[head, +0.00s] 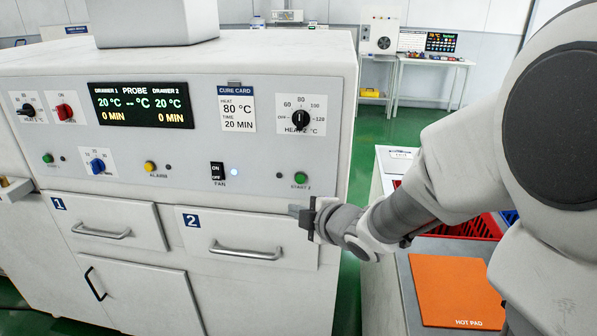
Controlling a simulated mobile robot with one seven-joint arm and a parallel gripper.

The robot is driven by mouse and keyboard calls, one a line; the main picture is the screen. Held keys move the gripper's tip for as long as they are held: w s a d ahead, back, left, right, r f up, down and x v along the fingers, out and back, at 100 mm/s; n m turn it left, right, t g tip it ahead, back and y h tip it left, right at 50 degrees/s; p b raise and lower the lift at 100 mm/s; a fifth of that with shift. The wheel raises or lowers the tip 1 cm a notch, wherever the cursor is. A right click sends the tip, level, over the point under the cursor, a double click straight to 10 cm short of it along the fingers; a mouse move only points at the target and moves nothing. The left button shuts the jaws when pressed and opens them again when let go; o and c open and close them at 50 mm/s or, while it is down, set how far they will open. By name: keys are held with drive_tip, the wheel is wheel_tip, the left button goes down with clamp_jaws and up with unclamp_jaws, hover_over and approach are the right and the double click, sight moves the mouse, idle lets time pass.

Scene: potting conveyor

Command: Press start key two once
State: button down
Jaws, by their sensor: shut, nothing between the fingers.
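Start key two is a green round button (300,178) labelled START 2, at the right end of the lower row on the grey front panel (262,165) of the oven-like machine. My gripper (293,211) is shut and empty. In the picture it is just below the green button, in front of the top right of drawer 2 (205,250). A gap shows between gripper and button. How far the fingertips stand from the panel, I cannot tell. Another green button (47,158) is at the panel's left end.
A black HEAT 2 dial (300,119) is above the button, and a FAN switch (218,171) and yellow ALARM button (150,167) lie left. Drawer 2's handle (245,251) sticks out. At right is a bench with an orange hot pad (456,291) and red crate (466,226).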

sight(300, 179)
drive_tip(key=shift+w, duration=0.1)
drive_tip(key=shift+w+d+p, duration=0.3)
drive_tip(key=shift+w+p, duration=0.2)
drive_tip(key=shift+w, duration=0.9)
drive_tip(key=shift+w+d+p, duration=0.25)
drive_tip(key=shift+w+p, duration=0.25)
drive_tip(key=shift+w, duration=0.95)
drive_tip(key=shift+w+d+p, duration=0.3)
drive_tip(key=shift+w+p, duration=0.2)
drive_tip(key=shift+w, duration=0.9)
drive_tip(key=shift+w, duration=0.4)
drive_tip(key=shift+w+d, duration=0.15)
drive_tip(key=shift+w, duration=0.3)
drive_tip(key=shift+s, duration=0.1)
drive_tip(key=shift+s+a+b, duration=0.2)
drive_tip(key=shift+s+b, duration=0.2)
drive_tip(key=shift+s, duration=0.35)
drive_tip(key=shift+s, duration=0.15)
